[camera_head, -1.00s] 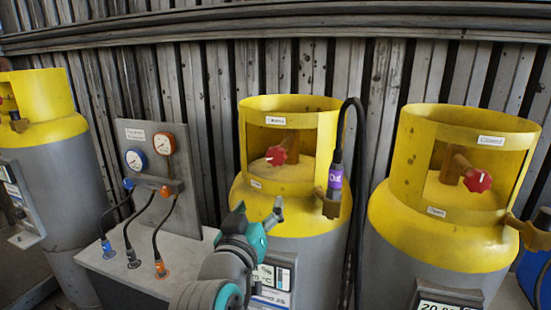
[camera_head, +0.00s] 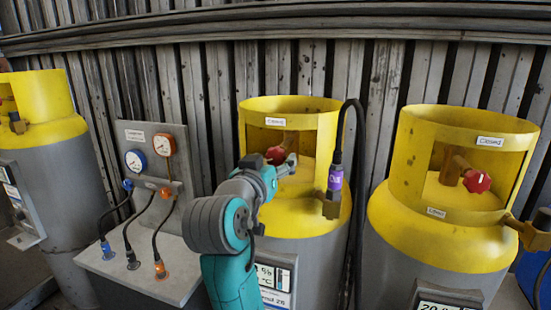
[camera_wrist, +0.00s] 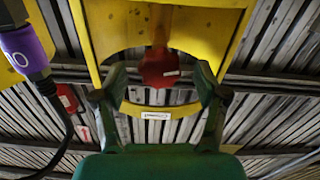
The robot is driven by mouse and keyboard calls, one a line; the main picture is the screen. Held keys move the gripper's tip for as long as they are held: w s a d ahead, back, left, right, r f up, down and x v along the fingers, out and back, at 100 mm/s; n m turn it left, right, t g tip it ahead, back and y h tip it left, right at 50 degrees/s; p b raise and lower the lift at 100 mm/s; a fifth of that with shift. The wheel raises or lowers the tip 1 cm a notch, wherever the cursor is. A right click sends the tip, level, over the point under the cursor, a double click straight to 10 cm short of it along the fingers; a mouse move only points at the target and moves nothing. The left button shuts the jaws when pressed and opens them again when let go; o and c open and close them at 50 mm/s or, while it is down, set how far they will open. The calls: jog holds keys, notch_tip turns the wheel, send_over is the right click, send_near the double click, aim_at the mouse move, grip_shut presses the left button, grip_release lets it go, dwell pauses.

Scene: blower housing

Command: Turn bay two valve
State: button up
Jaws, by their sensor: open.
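The middle cylinder (camera_head: 290,215) has a yellow collar with an opening and a small label reading Closed. Its red valve knob (camera_head: 273,154) shows inside the opening, partly hidden behind my gripper (camera_head: 284,166). In the wrist view the red knob (camera_wrist: 158,66) is seen between the two fingertips of my gripper (camera_wrist: 159,72). The fingers are spread wide on either side, with visible gaps to the knob. The jaws hold nothing. How far ahead of the fingertips the knob lies is hard to tell.
A purple-banded connector (camera_head: 335,178) on a black hose hangs just right of the opening. A second yellow-topped cylinder (camera_head: 440,230) with a red knob (camera_head: 477,181) stands right. A gauge panel (camera_head: 150,150) with hoses stands left, another cylinder (camera_head: 52,150) beyond it.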

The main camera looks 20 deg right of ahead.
jog(key=shift+x, duration=1.2)
jog(key=c, duration=1.2)
jog(key=shift+o, duration=0.2)
